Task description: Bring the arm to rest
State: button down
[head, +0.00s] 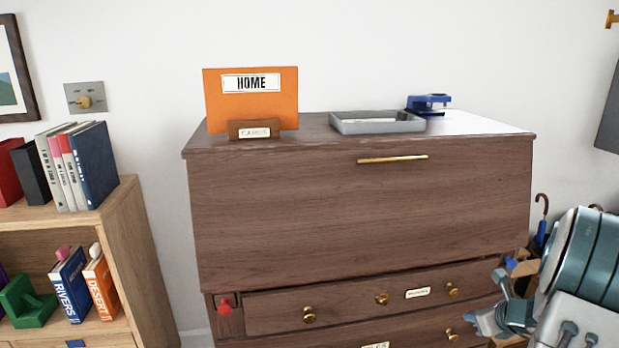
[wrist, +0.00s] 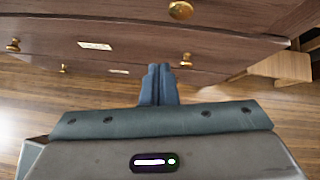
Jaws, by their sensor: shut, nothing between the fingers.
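My gripper (wrist: 158,72) shows in the wrist view with its two fingers together and nothing between them. In the head view my arm is at the lower right, with the gripper end (head: 474,319) in front of the cabinet's lower right drawers. The wooden cabinet (head: 330,215) stands in the middle of the head view, with its big front panel closed. Its drawer fronts also show in the wrist view (wrist: 130,35), beyond the fingertips. I cannot tell how wide the gap is between the fingertips and the drawers.
On the cabinet top are an orange HOME folder (head: 250,108) in a holder, a grey tray (head: 378,128) and a blue stapler (head: 428,103). A bookshelf (head: 125,225) stands at the left. Umbrellas (head: 541,230) stand at the right, partly behind my arm. Wooden floor (wrist: 60,105) shows below the drawers.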

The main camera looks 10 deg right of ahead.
jog(key=s+a+r+n+g+y+p, duration=0.1)
jog(key=s+a+r+n+g+p, duration=0.1)
jog(key=a+r+n+p, duration=0.55)
jog(key=s+a+r+n+g+y+p, duration=0.1)
jog(key=s+a+r+n+g+p, duration=0.1)
jog(key=a+r+n, duration=1.15)
jog(key=s+a+r+n+g+h+p, duration=0.1)
jog(key=s+a+r+n+p, duration=0.4)
jog(key=s+r, duration=0.1)
jog(key=s+a+r+n+g+h+p, duration=0.1)
jog(key=s+a+r+n+h+p, duration=0.1)
jog(key=s+a+r+n+p, duration=0.3)
jog(key=s+r+n, duration=0.1)
jog(key=s, duration=0.3)
jog(key=shift+a+n+h, duration=0.2)
jog(key=shift+n+h, duration=0.1)
jog(key=shift+s, duration=0.1)
